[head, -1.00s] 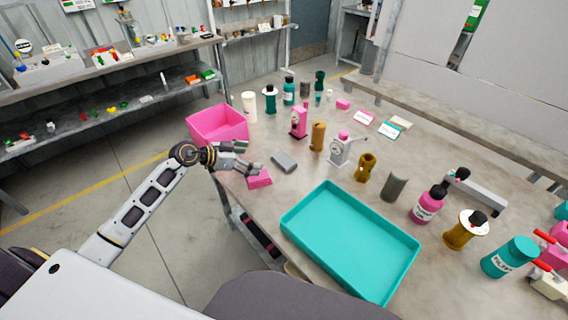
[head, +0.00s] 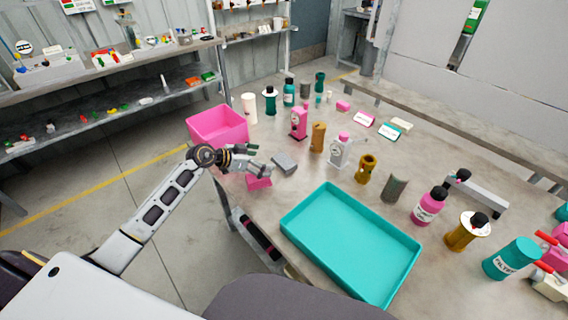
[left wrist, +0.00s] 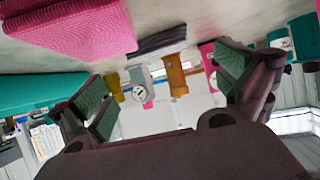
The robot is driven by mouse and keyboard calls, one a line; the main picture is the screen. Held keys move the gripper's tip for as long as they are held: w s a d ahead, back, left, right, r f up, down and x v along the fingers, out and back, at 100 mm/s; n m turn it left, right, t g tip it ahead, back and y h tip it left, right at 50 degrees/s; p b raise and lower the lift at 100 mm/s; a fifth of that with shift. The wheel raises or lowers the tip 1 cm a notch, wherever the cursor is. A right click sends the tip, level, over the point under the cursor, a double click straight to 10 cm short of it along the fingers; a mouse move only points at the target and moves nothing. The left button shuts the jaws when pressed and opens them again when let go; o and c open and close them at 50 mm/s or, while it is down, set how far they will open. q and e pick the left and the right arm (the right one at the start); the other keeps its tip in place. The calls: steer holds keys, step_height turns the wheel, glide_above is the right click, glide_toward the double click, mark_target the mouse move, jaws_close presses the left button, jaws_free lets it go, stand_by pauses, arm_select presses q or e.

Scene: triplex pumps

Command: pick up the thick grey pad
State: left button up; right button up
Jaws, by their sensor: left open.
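The thick grey pad (head: 285,163) lies flat on the table, right of the pink block (head: 258,182). In the left wrist view, which is upside down, the grey pad (left wrist: 158,41) shows as a dark slab at the top centre, beyond the large pink block (left wrist: 75,30). My left gripper (head: 262,159) is open and empty, just left of the grey pad and above the pink block. Its two green-lined fingers (left wrist: 168,90) stand wide apart in the wrist view. The pad is not between them. My right gripper is not in view.
A pink bin (head: 218,126) stands behind my left gripper. A teal tray (head: 352,240) lies at the table's front. A brown cylinder (head: 318,136), a pink pump (head: 299,122) and a white pump (head: 340,150) stand near the grey pad. Several bottles stand at the right.

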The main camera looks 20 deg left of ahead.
mark_target(284, 160)
arm_select(q)
steer(key=shift+x, duration=1.85)
steer(key=shift+w+d+f+b, duration=0.1)
steer(key=shift+w+d+b, duration=0.1)
steer(key=shift+w+b, duration=0.1)
steer(key=shift+w+d+f, duration=0.3)
steer(key=shift+w+d, duration=0.05)
steer(key=shift+w, duration=0.1)
steer(key=shift+b+x, duration=0.3)
steer(key=shift+x, duration=0.6)
steer(key=shift+w+d+f, duration=0.3)
steer(key=shift+w+d, duration=0.1)
steer(key=shift+w, duration=0.05)
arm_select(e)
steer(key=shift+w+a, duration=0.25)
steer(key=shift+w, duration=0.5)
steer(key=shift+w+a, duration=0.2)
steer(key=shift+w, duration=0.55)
arm_select(q)
steer(key=c, duration=0.6)
